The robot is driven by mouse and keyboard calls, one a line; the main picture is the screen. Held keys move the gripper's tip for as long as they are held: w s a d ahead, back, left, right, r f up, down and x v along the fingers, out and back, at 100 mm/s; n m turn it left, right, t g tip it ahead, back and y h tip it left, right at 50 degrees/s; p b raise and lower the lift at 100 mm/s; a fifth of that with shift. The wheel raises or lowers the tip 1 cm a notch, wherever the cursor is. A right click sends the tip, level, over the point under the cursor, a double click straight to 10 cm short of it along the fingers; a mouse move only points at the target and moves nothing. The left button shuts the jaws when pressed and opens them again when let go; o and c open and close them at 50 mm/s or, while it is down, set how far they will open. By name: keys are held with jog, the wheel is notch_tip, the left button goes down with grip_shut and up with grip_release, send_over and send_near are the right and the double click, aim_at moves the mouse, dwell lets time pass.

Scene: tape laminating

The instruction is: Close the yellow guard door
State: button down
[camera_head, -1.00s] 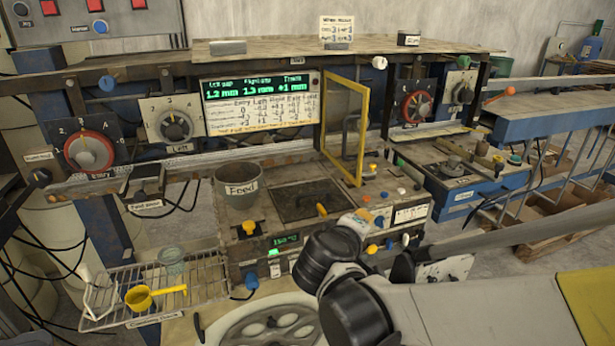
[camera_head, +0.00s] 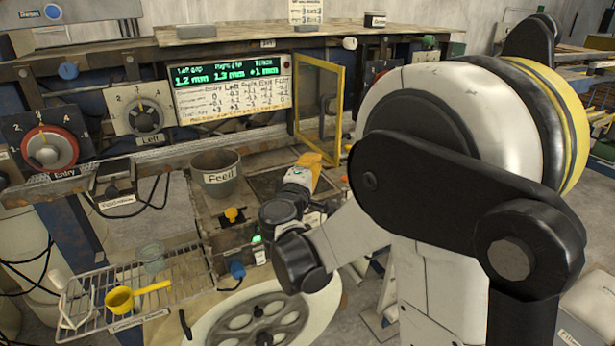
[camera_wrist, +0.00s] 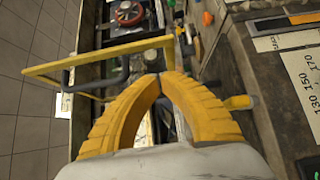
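The yellow guard door (camera_head: 339,115) is an open frame that stands swung out from the machine front, just right of the green-lit display. In the wrist view its yellow bar (camera_wrist: 100,52) crosses beyond the fingers, with a dark handle (camera_wrist: 112,80) beside it. My gripper (camera_head: 312,158) has yellow fingers and is below and left of the door's outer bar, above the machine's feed area. In the wrist view my gripper's fingertips (camera_wrist: 160,77) meet, with nothing seen between them. Whether they touch the door is unclear. My arm hides much of the machine's right side.
A grey Feed pot (camera_head: 216,175) stands left of my gripper. A wire rack (camera_head: 135,290) with a yellow scoop (camera_head: 130,296) is at lower left. A spoked wheel (camera_head: 262,318) lies in front.

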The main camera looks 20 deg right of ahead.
aim_at(331, 153)
jog(key=shift+d+b, duration=0.35)
jog(key=shift+d, duration=1.45)
jog(key=shift+d, duration=0.1)
